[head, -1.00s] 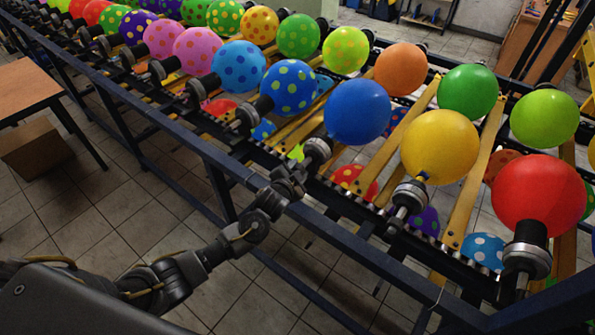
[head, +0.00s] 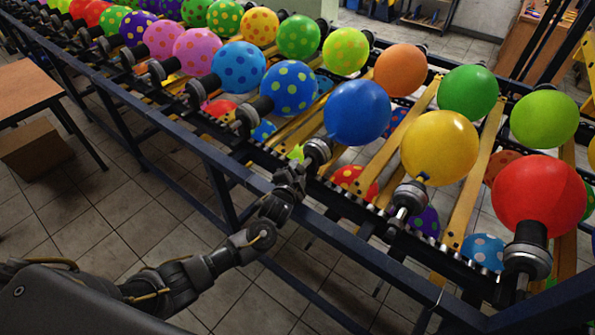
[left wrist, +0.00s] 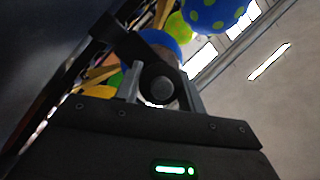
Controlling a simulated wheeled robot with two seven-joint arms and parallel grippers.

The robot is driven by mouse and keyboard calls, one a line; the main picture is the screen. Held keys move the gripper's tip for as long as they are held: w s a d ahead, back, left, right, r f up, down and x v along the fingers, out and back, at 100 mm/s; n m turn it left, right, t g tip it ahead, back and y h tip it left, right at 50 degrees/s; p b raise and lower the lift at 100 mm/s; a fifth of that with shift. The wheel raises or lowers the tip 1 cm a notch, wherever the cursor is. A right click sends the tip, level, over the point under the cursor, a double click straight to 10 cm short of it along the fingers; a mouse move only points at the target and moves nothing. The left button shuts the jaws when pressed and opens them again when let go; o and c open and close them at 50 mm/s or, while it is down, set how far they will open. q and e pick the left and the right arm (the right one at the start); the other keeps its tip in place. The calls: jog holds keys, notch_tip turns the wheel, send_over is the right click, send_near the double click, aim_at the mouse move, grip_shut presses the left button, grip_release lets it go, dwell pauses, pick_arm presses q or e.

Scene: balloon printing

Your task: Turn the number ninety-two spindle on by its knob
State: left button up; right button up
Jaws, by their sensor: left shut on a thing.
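My left gripper (head: 297,170) is at the near end of the spindle (head: 317,150) that carries the plain blue balloon (head: 357,112). In the left wrist view its two fingers (left wrist: 162,88) stand on either side of a dark round knob (left wrist: 161,91), and the gripper is shut on it. The blue balloon shows just behind the knob in that view (left wrist: 160,40). The gripper hides most of the knob in the head view. No spindle number is readable. My right gripper is not in view.
Neighbouring spindles carry a yellow balloon (head: 440,147) on the right and a dotted blue balloon (head: 287,88) on the left. A dark blue frame rail (head: 225,160) runs along the near side, below the gripper. The tiled floor in front is clear.

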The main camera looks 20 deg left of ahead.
pick_arm(q)
jog(key=o, duration=1)
jog(key=b+v, duration=0.1)
jog(key=v, duration=1)
jog(key=shift+w, duration=0.1)
